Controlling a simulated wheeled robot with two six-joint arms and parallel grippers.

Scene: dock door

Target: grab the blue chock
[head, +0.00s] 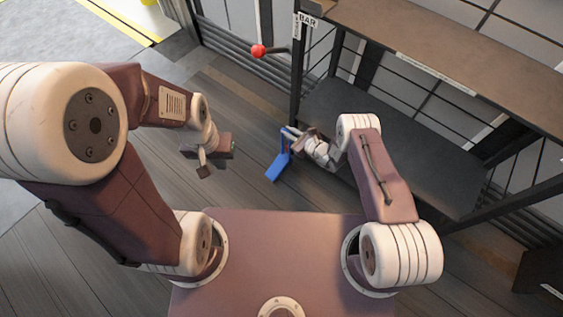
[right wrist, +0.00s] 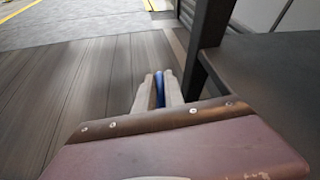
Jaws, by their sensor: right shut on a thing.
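The blue chock (head: 277,168) is in the middle of the head view, beside the dark shelf unit. My right gripper (head: 290,137) is shut on its upper part, and the rest of the chock hangs out below the fingers. In the right wrist view a narrow strip of the chock (right wrist: 159,88) shows between the two pale fingers of my right gripper (right wrist: 158,84); the fingers and wrist hide most of it. My left gripper (head: 195,161) is to the left of the chock, apart from it, with its fingers spread and nothing between them.
A shelf unit has a lower dark shelf (head: 400,135) and a brown top (head: 480,60), with a dark post close to my right gripper. A red ball-ended lever (head: 258,51) sticks out near a "BAR" sign (head: 307,20). Plank floor (head: 150,185) is open at left.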

